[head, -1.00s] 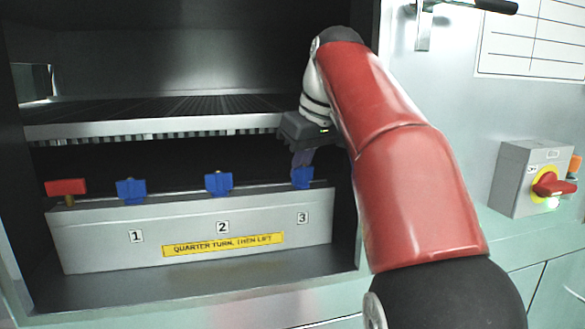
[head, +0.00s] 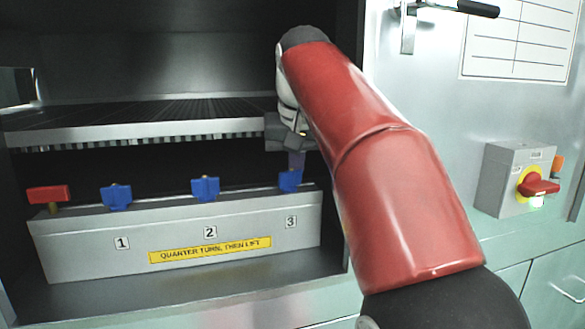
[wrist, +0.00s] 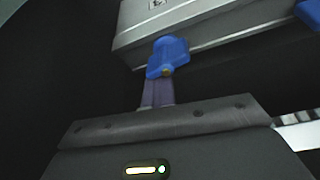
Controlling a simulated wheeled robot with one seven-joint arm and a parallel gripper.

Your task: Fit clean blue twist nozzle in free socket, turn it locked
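A blue twist nozzle (head: 290,181) is at the top edge of the grey manifold bar (head: 150,232), above label 3. In the wrist view the same blue nozzle (wrist: 168,56) is at my fingertips, against the bar's edge. My gripper (head: 296,163) reaches down to it from above, and its two narrow purple fingers (wrist: 158,90) look closed on it. How deep the nozzle sits is hidden. Blue nozzles stand above label 1 (head: 116,197) and label 2 (head: 205,188), both upright. A red-handled piece (head: 48,194) stands at the bar's left end.
The bar sits inside a dark cabinet. A metal shelf (head: 130,134) runs just above and behind it. A yellow label (head: 210,249) on the bar reads "QUARTER TURN, THEN LIFT". A red and yellow rotary switch (head: 537,187) is on the wall at right.

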